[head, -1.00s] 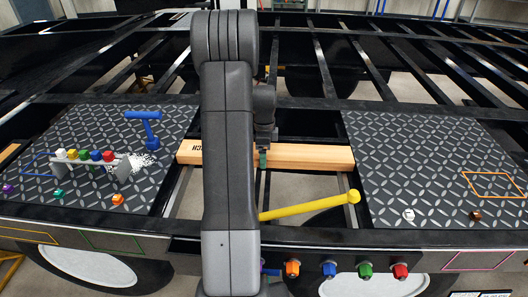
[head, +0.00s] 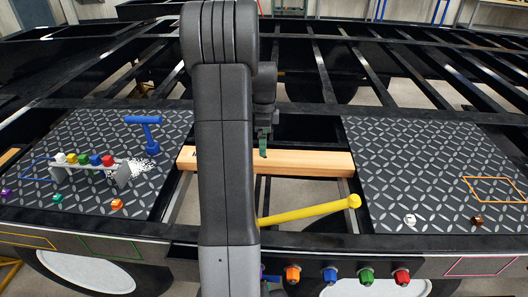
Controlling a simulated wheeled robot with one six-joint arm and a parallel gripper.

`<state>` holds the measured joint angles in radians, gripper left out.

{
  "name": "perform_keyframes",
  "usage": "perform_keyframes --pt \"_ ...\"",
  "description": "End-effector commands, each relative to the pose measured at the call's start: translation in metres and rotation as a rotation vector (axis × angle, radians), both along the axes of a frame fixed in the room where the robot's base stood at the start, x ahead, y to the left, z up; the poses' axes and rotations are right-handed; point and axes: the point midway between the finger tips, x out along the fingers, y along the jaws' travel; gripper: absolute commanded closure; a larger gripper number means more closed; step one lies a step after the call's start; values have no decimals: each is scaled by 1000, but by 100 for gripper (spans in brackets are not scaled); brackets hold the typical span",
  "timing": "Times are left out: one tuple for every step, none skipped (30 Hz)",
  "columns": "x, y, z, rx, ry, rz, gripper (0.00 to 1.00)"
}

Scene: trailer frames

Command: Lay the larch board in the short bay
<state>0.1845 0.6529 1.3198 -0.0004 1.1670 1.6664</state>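The larch board (head: 310,162), pale wood, lies crosswise over the open bay between the left and right tread plates. Its left end is by the left plate and its right end by the right plate. My arm covers part of its left half, including most of the dark lettering. My gripper (head: 263,146) is at the board's middle, just right of my arm, with its green fingertip at the board's far upper edge. I cannot tell whether it touches the board, or how far apart its fingers are.
A yellow bar (head: 310,210) slants across the bay in front of the board. The left plate (head: 85,130) holds a blue T-shaped tool (head: 147,135) and a rack of coloured knobs (head: 95,164). The right plate (head: 420,160) is mostly clear. Black frame beams run behind.

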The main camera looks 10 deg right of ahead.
Motion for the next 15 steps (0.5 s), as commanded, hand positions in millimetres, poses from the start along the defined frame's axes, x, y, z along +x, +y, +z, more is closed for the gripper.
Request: perform_keyframes --pt "1 0 12 -1 -4 0 0" --pt "1 0 18 -1 -4 0 0" --pt "1 0 25 -1 -4 0 0" --pt "0 0 29 -1 -3 0 0" --pt "0 0 34 -1 -2 0 0" --pt "1 0 39 -1 -3 0 0" --pt "0 0 42 -1 -2 0 0" --pt "0 0 44 -1 -2 0 0" --pt "0 0 47 -1 -2 0 0" --pt "0 0 49 0 -1 0 0" --pt "0 0 50 0 -1 0 0" --pt "0 0 51 0 0 0 0" --pt "0 0 51 0 1 0 0" --pt "0 0 51 0 1 0 0" --pt "0 0 51 0 1 0 0"
